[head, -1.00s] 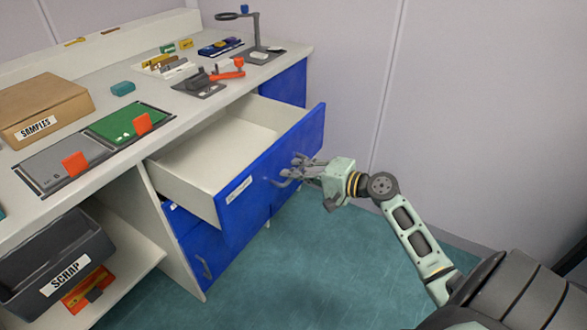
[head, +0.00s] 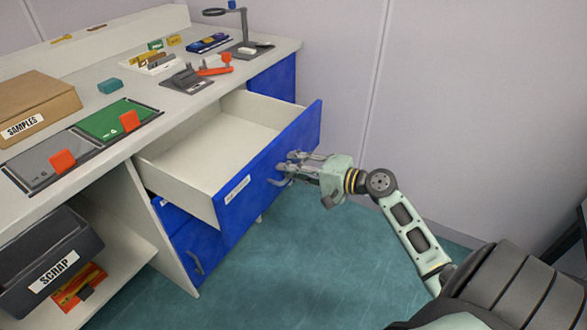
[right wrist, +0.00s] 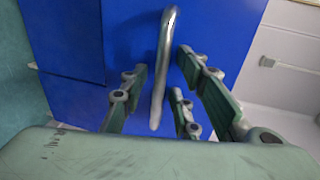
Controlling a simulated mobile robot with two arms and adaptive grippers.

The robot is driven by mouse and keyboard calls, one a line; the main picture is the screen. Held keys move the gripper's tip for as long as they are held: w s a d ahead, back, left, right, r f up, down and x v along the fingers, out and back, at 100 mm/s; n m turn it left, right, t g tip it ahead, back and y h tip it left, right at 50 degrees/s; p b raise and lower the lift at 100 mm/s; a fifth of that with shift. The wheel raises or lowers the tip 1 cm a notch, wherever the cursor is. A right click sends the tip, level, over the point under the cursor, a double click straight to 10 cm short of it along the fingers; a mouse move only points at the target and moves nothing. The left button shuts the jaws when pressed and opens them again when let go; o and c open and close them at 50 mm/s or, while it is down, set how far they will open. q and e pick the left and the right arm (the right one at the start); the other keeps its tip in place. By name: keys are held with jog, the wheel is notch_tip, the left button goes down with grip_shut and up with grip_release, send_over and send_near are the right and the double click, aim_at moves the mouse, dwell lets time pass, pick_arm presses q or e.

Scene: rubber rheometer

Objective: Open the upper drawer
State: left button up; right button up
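The upper drawer (head: 238,192) has a blue front and white inside, and it stands pulled well out of the white bench. It looks empty where its inside shows. My right gripper (head: 289,168) is at the drawer's metal handle (right wrist: 163,70). In the right wrist view its fingers (right wrist: 158,90) are spread on both sides of the handle, with visible gaps. I see no firm grip, and whether a finger touches the handle is unclear. My left gripper is not in view.
A blue lower front (head: 200,245) with its own handle is below the drawer. A dark SCRAP bin (head: 45,262) stands on the shelf to the left. The bench top (head: 150,98) holds a SAMPLES box (head: 35,105) and several tools. Teal floor (head: 290,260) in front is clear.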

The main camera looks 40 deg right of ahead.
jog(key=v, duration=1.2)
jog(key=shift+f, duration=0.15)
dwell(0.4)
